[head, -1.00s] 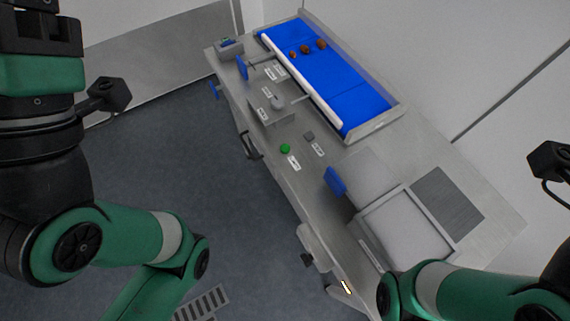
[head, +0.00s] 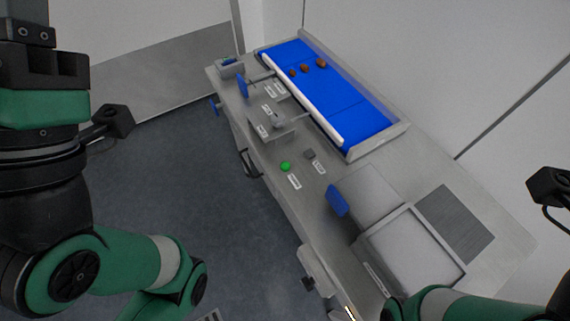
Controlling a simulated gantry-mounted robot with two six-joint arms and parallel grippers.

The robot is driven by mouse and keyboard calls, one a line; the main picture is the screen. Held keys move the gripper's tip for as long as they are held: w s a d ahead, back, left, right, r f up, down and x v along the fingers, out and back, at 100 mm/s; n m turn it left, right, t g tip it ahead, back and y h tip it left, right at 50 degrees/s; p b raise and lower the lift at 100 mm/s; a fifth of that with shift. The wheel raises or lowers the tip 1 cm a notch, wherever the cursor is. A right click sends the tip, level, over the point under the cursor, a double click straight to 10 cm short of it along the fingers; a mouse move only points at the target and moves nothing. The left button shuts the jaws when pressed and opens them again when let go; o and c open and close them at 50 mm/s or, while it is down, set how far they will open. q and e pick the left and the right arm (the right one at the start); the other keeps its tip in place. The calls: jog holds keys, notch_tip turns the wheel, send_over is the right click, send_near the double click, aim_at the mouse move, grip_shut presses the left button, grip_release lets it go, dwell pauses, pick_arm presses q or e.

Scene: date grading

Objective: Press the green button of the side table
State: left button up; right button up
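The green button (head: 285,166) is a small round knob on the near edge of the steel side table (head: 330,215), with a white label just below it. A small grey square piece sits to its right. Nothing covers the button. My left and right arms show at the picture's sides, but neither gripper is clearly in view, and nothing of mine touches the button.
A blue conveyor belt (head: 345,107) with several brown dates (head: 305,68) runs along the table's back. A grey tray (head: 408,252), a blue paddle (head: 337,200) and a dark ribbed mat (head: 454,226) lie to the right. Open floor (head: 200,195) lies in front of the table.

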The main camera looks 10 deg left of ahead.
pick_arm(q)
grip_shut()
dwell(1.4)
